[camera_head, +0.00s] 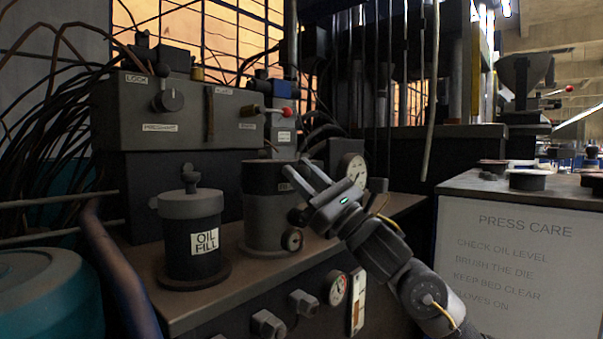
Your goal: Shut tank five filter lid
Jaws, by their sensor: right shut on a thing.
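I see no tank number. My left gripper is not in view.
A knobbed canister (188,245) marked OIL FILL stands on the bench (222,292) to the left. A control box (180,112) with a red-tipped lever is behind. A pressure gauge (352,170) sits close beyond my gripper. A white PRESS CARE board (520,270) is at right.

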